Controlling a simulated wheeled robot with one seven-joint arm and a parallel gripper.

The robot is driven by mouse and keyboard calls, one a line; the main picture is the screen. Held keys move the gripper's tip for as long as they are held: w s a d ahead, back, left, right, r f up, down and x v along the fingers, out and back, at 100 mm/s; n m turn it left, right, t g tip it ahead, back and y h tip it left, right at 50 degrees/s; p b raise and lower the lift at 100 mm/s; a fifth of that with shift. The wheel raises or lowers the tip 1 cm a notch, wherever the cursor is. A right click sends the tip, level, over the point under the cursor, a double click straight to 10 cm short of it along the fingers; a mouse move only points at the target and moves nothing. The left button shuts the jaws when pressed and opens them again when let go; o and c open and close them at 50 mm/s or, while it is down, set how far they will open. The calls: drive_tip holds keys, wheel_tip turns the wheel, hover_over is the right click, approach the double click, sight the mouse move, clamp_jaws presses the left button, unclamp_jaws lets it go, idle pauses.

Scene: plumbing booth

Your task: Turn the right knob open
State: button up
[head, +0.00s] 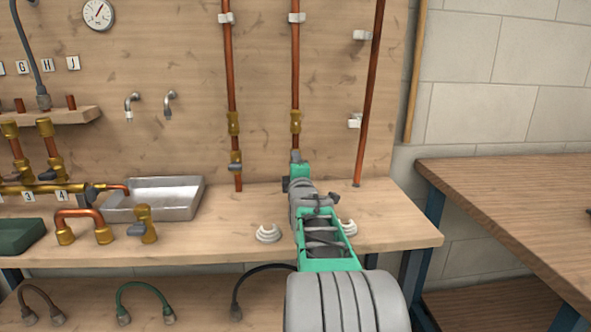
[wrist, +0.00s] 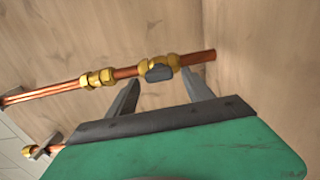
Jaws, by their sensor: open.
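The right knob is a small grey handle (wrist: 158,73) on a brass valve (wrist: 173,62) in the copper pipe (wrist: 205,56). In the wrist view it lies roughly along the pipe, just beyond and between my fingertips. My gripper (wrist: 160,84) is open, with one finger on each side of the knob; I cannot tell whether they touch it. In the head view my green gripper (head: 299,172) is in front of the right vertical pipe (head: 295,65) and hides the knob and most of its valve. The left pipe (head: 228,65) has a similar valve with a dark knob (head: 235,167).
A metal basin (head: 165,205) stands on the wooden bench (head: 215,235) to the left. White ringed pieces (head: 268,233) sit near my arm. A slanted copper pipe (head: 370,90) runs up the board on the right. A wooden table (head: 515,195) stands at the right.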

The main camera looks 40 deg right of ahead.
drive_tip(key=p+v, duration=0.1)
drive_tip(key=v, duration=0.6)
drive_tip(key=shift+s+a, duration=0.25)
drive_tip(key=shift+s, duration=0.1)
drive_tip(key=s+a+r+m+g+y+p, duration=0.1)
drive_tip(key=a+r+m+g+y+p, duration=0.2)
drive_tip(key=a+p, duration=0.65)
drive_tip(key=a+r+m+g+y+p, duration=0.15)
drive_tip(key=a+y+p, duration=0.25)
drive_tip(key=a+p, duration=0.55)
drive_tip(key=s+a+r+m+g+y+p, duration=0.2)
drive_tip(key=s+a+m+g+p, duration=0.4)
drive_tip(key=s+a, duration=1.1)
drive_tip(key=g+y+p, duration=0.1)
drive_tip(key=p, duration=0.3)
drive_tip(key=shift+s+r+m, duration=0.15)
drive_tip(key=shift+s+m, duration=0.2)
